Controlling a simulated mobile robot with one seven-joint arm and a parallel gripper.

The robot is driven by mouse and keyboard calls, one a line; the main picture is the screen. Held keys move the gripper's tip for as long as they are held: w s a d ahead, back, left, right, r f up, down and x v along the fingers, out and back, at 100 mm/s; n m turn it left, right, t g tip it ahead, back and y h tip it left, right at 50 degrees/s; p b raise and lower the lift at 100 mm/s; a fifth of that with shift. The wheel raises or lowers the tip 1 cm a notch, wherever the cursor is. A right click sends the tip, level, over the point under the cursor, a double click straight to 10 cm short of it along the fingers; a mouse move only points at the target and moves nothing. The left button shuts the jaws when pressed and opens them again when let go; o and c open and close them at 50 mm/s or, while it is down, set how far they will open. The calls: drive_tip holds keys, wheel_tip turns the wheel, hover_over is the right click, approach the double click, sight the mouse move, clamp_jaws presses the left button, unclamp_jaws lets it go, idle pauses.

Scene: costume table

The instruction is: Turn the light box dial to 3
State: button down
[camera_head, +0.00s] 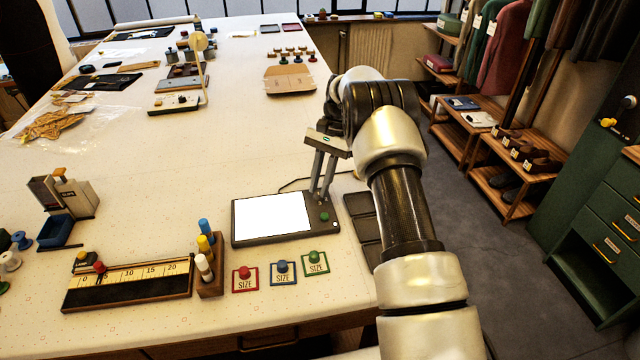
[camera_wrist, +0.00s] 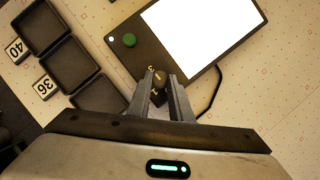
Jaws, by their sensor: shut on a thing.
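The light box (camera_head: 241,226) is a dark flat box with a lit white panel, lying on the table near its right edge. It also shows in the wrist view (camera_wrist: 188,58). Its dial (camera_wrist: 159,79) is a small brownish knob on the dark strip beside the panel, with small markings too small to read surely. My gripper (camera_wrist: 161,88) points down at the dial, with its fingers on either side of it, shut on it.
Dark shallow trays (camera_head: 361,204) with number tags lie right of the light box. Red, blue and green knobs (camera_head: 282,267) on SIZE cards stand in front. A pen holder (camera_head: 210,278) and a ruler stand (camera_head: 128,284) are to the left. A cable runs behind the box.

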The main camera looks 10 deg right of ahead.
idle(0.4)
drive_tip(key=c, duration=1.6)
unclamp_jaws()
drive_tip(key=shift+p+v, duration=0.8)
drive_tip(key=shift+v, duration=5.2)
